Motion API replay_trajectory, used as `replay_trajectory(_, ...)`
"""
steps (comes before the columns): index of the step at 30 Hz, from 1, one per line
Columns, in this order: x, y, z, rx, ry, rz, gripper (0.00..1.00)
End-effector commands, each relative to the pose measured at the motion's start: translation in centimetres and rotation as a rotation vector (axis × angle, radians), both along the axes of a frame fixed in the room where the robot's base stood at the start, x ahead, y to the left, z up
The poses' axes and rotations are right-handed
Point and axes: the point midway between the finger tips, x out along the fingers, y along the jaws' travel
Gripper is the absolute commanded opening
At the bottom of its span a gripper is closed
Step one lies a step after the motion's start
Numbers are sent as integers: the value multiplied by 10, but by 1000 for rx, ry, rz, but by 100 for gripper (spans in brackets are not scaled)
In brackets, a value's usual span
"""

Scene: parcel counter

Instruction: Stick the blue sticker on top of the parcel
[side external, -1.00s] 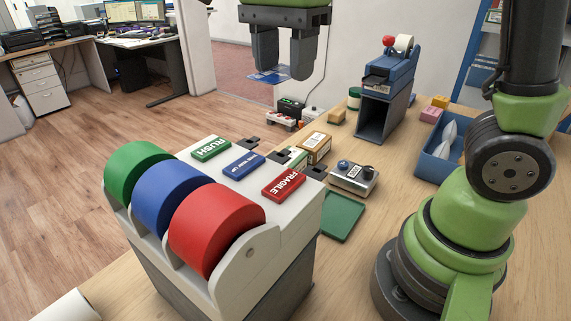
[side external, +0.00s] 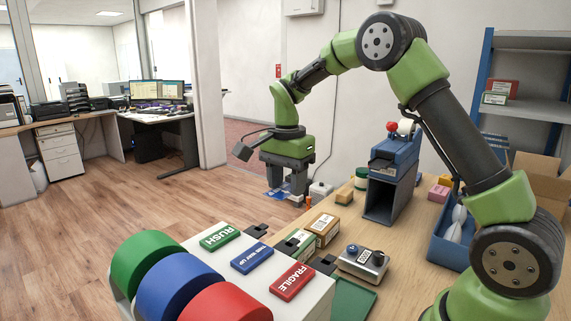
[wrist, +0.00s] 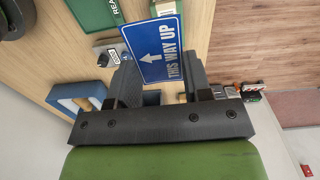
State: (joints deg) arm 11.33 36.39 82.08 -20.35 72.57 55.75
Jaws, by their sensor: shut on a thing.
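The blue sticker, marked THIS WAY UP with an arrow, shows face-on in the wrist view (wrist: 155,50). My gripper (wrist: 164,85) is shut on its near edge, and the rest sticks out past the fingertips. In the side view my gripper (side external: 286,184) points down beyond the far left of the counter, with a sliver of the sticker (side external: 274,194) at its fingers. A small brown carton with a white label (side external: 322,229), which looks like the parcel, lies on the counter behind the dispenser. My gripper is apart from it, farther back.
The tape dispenser (side external: 318,300) with green, blue and red rolls fills the front. A metal box with knobs (side external: 362,262), a blue-grey machine (side external: 392,180) and a blue bin (side external: 447,248) stand to the right of the carton. A green pad (side external: 354,300) lies in front.

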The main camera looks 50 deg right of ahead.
Motion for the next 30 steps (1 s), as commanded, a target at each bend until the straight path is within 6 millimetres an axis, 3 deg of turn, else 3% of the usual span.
replay_trajectory(3,9,-33,-33,3,4,1,38)
replay_trajectory(9,12,-59,-59,3,-1,13,38)
replay_trajectory(17,13,-63,-79,3,0,16,38)
replay_trajectory(30,12,-62,-132,2,-1,15,38)
